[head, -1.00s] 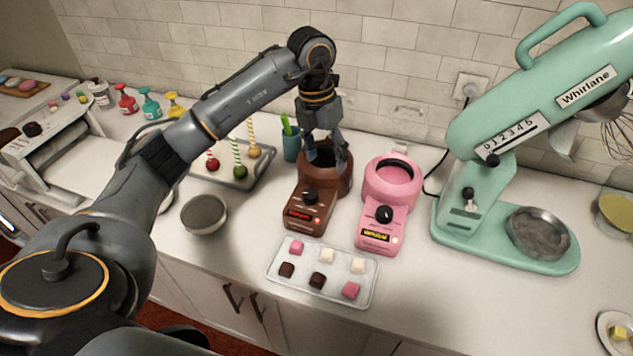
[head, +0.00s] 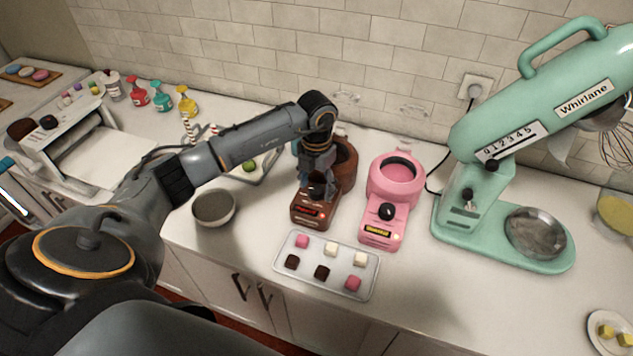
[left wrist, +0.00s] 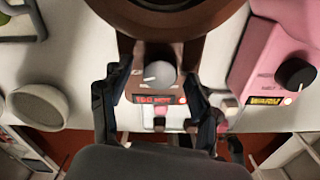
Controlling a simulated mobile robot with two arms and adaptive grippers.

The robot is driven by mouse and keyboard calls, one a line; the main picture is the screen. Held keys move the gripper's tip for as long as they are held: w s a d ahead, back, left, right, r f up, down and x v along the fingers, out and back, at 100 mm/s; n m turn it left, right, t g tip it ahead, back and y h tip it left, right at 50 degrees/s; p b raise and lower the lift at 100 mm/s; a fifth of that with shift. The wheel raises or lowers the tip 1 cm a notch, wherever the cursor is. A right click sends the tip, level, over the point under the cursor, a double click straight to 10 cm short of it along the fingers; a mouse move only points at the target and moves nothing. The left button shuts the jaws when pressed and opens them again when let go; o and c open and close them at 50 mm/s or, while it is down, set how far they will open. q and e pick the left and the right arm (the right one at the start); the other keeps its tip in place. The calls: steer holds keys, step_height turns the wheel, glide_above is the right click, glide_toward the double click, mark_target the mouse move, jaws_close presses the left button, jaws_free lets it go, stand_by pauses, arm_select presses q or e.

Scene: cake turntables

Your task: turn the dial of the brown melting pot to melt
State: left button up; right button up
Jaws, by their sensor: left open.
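The brown melting pot (head: 345,168) stands on the counter, left of the pink melting pot (head: 396,182). In the left wrist view its dial (left wrist: 153,76) is a grey knob with a white pointer aimed left. A red-lit display (left wrist: 158,100) sits below the dial; its text is too small to read surely. My left gripper (head: 318,190) is over the front panel of the brown pot and hides part of the dial in the head view. In the left wrist view its open fingers (left wrist: 155,100) stand on either side of the dial, apart from it. My right gripper is not in view.
A tray of pink, white and brown cubes (head: 330,283) lies in front of the pots. A grey bowl (head: 214,209) is to the left. The green mixer (head: 480,225) stands to the right. A cake-pop tray (head: 262,172) lies partly behind my left arm.

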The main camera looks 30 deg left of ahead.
arm_select(q)
steer(key=shift+f, duration=0.3)
steer(key=c, duration=1.2)
steer(key=shift+n, duration=0.3)
steer(key=n+b, duration=0.1)
steer(key=n, duration=0.2)
steer(key=shift+n+b, duration=0.3)
steer(key=shift+b, duration=0.05)
steer(key=n+b, duration=0.1)
steer(key=n, duration=0.4)
steer(key=shift+n, duration=0.4)
